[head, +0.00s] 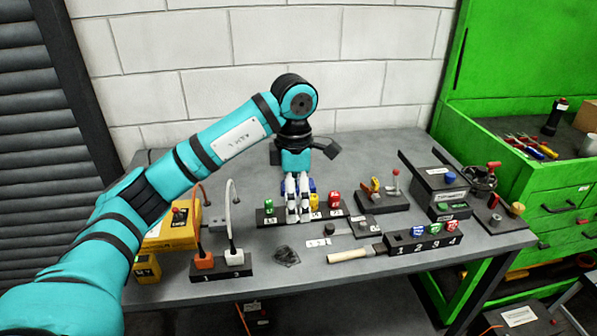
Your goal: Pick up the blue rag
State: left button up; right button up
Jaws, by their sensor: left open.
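I cannot make out a clearly blue rag in the head view. A small dark grey crumpled piece (286,256) lies flat on the table near the front; I cannot tell whether it is cloth. My left gripper (298,216) points down over the middle of the table, its fingers in front of a black rack with coloured blocks. It is open, and I see nothing held in it. The dark piece lies nearer the front edge, apart from the gripper. A bit of blue shows behind the fingers, mostly hidden. My right gripper is out of view.
The grey table (180,290) has free room at its front. A green cabinet (500,70) stands at right.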

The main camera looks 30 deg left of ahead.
aim_at(312, 188)
jog(key=i+j, duration=0.6)
jog(key=i, duration=0.2)
